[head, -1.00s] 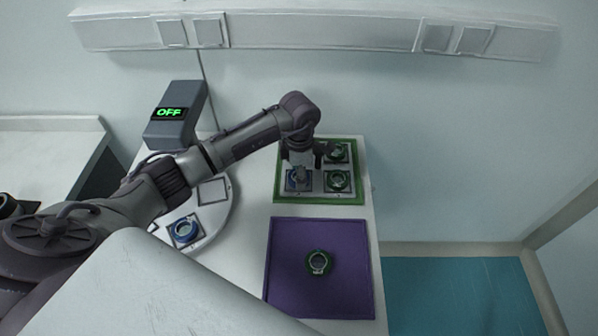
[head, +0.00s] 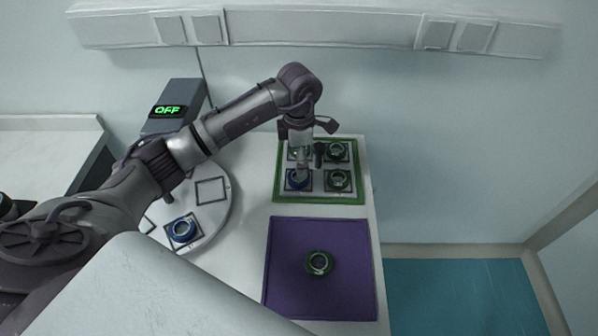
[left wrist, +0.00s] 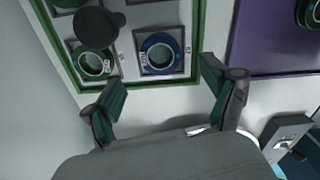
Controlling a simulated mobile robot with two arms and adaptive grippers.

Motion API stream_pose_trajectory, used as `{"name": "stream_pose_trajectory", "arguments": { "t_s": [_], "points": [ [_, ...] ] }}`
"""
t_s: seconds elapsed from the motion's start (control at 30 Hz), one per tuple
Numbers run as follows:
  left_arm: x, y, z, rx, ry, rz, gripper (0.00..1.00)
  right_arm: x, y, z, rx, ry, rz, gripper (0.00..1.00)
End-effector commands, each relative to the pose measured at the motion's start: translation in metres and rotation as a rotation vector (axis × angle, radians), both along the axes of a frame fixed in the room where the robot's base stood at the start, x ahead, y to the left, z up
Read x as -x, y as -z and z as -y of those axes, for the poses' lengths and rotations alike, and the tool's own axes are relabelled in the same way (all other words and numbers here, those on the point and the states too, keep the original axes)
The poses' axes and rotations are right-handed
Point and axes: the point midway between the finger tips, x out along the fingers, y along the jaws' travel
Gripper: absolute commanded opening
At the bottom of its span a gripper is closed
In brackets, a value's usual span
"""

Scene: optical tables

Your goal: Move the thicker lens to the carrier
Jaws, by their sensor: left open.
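A blue-ringed lens (head: 298,179) sits in the front-left square of the green-rimmed tray (head: 320,198); it also shows in the left wrist view (left wrist: 160,55). A green-ringed lens (head: 338,180) sits beside it and another (head: 337,151) behind. Another blue-ringed lens (head: 182,229) sits on a square of the round white plate (head: 225,212). A green-ringed lens (head: 319,263) lies on the purple mat (head: 345,295). I cannot tell which lens is thicker or which thing is the carrier. My left gripper (left wrist: 167,85) is open and empty above the tray. My right gripper is not in view.
A dark knob (head: 319,154) stands up mid-tray near my left gripper. The round plate has an empty square (head: 211,191). A grey box (head: 172,106) reading OFF stands at the back left. The white tabletop is clear between plate and mat.

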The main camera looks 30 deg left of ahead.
Motion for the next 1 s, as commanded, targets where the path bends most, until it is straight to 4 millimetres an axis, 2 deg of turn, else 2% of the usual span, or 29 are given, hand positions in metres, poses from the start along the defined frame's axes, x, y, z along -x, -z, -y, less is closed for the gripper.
{"name": "stream_pose_trajectory", "arguments": {
  "t_s": [0.03, 0.2, 0.4, 1.0],
  "points": [
    [-0.001, -0.010, 0.000, -0.001, 0.001, 0.006, 0.86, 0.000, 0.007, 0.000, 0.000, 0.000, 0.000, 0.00],
    [-0.001, -0.041, 0.000, -0.001, 0.000, 0.004, 0.86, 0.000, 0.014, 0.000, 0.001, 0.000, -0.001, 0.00],
    [0.000, -0.060, 0.000, 0.000, 0.000, 0.000, 0.86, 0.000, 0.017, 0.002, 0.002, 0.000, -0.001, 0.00],
    [0.000, -0.062, 0.000, 0.000, 0.000, -0.001, 0.86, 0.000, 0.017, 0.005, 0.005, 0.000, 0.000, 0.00]
  ]
}}
